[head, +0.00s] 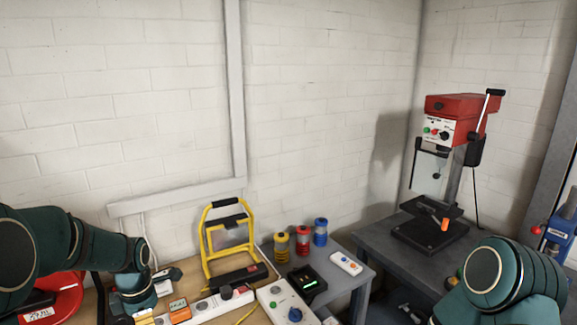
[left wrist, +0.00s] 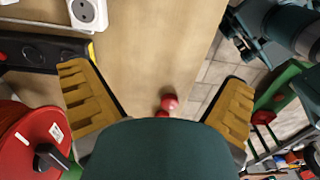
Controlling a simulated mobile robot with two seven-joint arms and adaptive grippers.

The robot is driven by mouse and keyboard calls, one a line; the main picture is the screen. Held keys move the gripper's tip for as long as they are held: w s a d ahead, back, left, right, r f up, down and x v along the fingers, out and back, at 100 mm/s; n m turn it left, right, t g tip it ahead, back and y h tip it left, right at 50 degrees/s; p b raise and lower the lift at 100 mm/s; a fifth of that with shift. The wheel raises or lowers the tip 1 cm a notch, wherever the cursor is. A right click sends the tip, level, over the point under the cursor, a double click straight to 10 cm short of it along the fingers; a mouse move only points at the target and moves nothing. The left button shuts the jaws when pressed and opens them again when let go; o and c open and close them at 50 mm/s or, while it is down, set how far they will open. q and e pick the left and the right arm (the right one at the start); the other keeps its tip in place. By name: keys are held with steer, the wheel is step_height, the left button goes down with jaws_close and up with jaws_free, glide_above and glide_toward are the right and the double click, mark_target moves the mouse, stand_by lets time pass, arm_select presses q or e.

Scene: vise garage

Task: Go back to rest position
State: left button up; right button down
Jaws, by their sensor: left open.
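My left gripper (left wrist: 155,76) is open and empty in the left wrist view, its two yellow ribbed fingers spread wide above the wooden tabletop (left wrist: 150,45). A small red ball-like thing (left wrist: 169,102) shows between the fingers, apart from them, with another red bit beside it partly hidden by my wrist. In the head view my left arm reaches in from the left and bends down to the bench; its fingers are not clearly seen there. My right arm shows at the lower right, with its gripper out of view.
A yellow stand (head: 226,240), power strips, a dark meter (head: 307,281) and several coloured spools (head: 303,240) crowd the bench. A red drill press (head: 460,118) stands on a grey table at right. A red reel (left wrist: 28,140) lies close by the left finger.

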arm_select(q)
steer(key=d+f+m, duration=0.2)
steer(key=f, duration=0.1)
steer(key=s+d+f+m, duration=0.1)
steer(key=d+f+m, duration=0.1)
steer(key=d+f, duration=0.1)
steer(key=s+d+f+m+h, duration=0.1)
steer(key=d+f+m, duration=0.1)
steer(key=f+m, duration=0.1)
steer(key=shift+d+f+t, duration=0.15)
steer(key=shift+f+t, duration=0.15)
steer(key=shift+f, duration=0.35)
steer(key=shift+s+d+f+m+h, duration=0.15)
steer(key=shift+s+d+f+m, duration=0.2)
steer(key=shift+d+f+m, duration=0.25)
steer(key=shift+s+d+f+m+h, duration=0.15)
steer(key=shift+s+d+f+m, duration=0.15)
steer(key=shift+d+f+m, duration=0.25)
steer(key=s+d+f+m+t+h+b, duration=0.1)
steer(key=s+d+f+m+h+b, duration=0.1)
steer(key=s+d+f+m, duration=0.9)
steer(key=shift+s+d+f+m+b, duration=0.15)
steer(key=shift+s+d+m+b, duration=0.4)
steer(key=shift+s+m, duration=0.6)
arm_select(e)
steer(key=f, duration=0.1)
steer(key=s+f, duration=0.1)
steer(key=f, duration=0.1)
steer(key=shift+a, duration=0.1)
